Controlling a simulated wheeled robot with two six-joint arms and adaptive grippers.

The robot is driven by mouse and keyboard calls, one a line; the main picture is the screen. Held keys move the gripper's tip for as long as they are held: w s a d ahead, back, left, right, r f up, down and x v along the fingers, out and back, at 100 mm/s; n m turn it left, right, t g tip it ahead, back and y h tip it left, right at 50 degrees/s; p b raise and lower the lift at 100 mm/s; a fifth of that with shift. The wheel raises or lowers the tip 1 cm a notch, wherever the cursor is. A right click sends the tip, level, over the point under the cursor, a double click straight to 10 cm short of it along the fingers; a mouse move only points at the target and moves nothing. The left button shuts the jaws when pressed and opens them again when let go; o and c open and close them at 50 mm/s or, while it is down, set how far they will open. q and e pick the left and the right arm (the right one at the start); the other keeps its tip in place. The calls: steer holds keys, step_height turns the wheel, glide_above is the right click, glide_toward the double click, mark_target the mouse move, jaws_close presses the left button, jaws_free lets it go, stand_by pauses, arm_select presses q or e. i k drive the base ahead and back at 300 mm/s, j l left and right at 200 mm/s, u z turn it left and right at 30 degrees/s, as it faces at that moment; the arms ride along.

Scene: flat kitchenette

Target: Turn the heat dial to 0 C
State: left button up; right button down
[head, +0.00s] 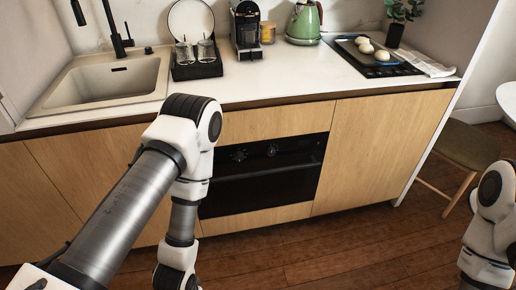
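The black built-in oven (262,175) sits in the wooden cabinet front. Two dark dials show on its upper panel, a left dial (238,154) and a right dial (272,149). Their markings are too small to read, so I cannot tell which is the heat dial or what it is set to. My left arm reaches in front of the oven's left side and hides part of that edge. Its gripper is below the picture. My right arm shows only at the right edge, apart from the oven, and its gripper is out of view.
The white counter (262,84) above holds a sink (105,86), a dish rack (196,68), a coffee machine (246,30), a green kettle (303,24) and a dark hob (377,60). A stool (468,146) stands at the right. The wooden floor (330,250) before the oven is clear.

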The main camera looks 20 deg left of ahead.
mark_target(239, 156)
steer(key=j+u, duration=0.35)
steer(key=u, duration=0.15)
steer(key=j+u, duration=0.5)
steer(key=l, duration=0.1)
